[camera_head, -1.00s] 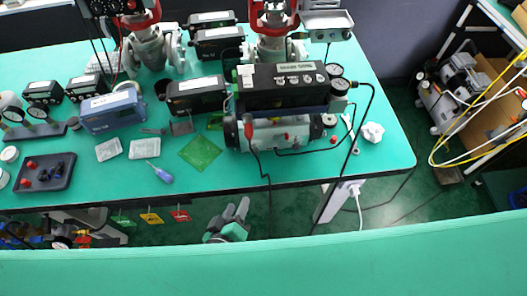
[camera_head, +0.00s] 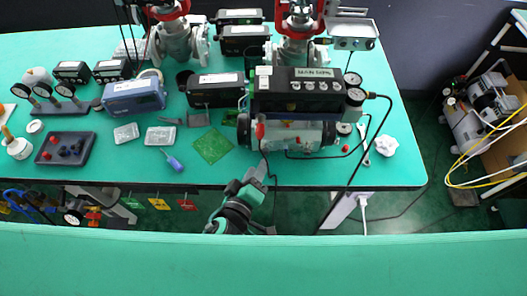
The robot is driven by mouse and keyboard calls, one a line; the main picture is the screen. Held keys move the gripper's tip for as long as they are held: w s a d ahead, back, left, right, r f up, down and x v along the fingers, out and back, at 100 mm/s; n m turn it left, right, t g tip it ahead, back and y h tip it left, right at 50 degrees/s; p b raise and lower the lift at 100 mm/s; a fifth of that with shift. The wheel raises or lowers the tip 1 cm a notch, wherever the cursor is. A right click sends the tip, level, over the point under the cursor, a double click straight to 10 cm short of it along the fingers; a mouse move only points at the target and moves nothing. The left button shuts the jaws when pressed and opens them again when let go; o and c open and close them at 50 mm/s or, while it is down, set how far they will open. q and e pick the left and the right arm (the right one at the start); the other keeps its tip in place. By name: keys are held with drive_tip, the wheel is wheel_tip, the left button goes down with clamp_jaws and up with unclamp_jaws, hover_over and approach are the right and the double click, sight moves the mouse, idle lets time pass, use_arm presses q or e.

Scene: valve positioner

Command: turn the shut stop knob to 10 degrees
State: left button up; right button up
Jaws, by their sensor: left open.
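The positioner (camera_head: 275,103) is a black box with a pale label, mounted on a grey cylindrical actuator (camera_head: 290,134) at the right half of the bench. Several small round knobs show along its upper front; their markings are too small to tell which is the shut stop knob. My left gripper (camera_head: 257,176) is at the bench's front edge, below and slightly left of the actuator. Its grey fingers are open and empty, pointing up toward the positioner and apart from it. My right gripper is not in view.
The green bench (camera_head: 400,172) has a black hose (camera_head: 369,130) hanging over its front at right. Gauges (camera_head: 355,96) sit at the positioner's right end.

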sight(265, 153)
use_arm(q)
drive_tip(key=p+x, duration=0.1)
drive_tip(key=x, duration=0.3)
drive_tip(key=shift+w+d, duration=0.1)
drive_tip(key=shift+w, duration=0.25)
drive_tip(key=shift+w+d+f, duration=0.15)
drive_tip(key=shift+w, duration=0.4)
drive_tip(key=shift+w+f, duration=0.1)
drive_tip(key=shift+w, duration=0.05)
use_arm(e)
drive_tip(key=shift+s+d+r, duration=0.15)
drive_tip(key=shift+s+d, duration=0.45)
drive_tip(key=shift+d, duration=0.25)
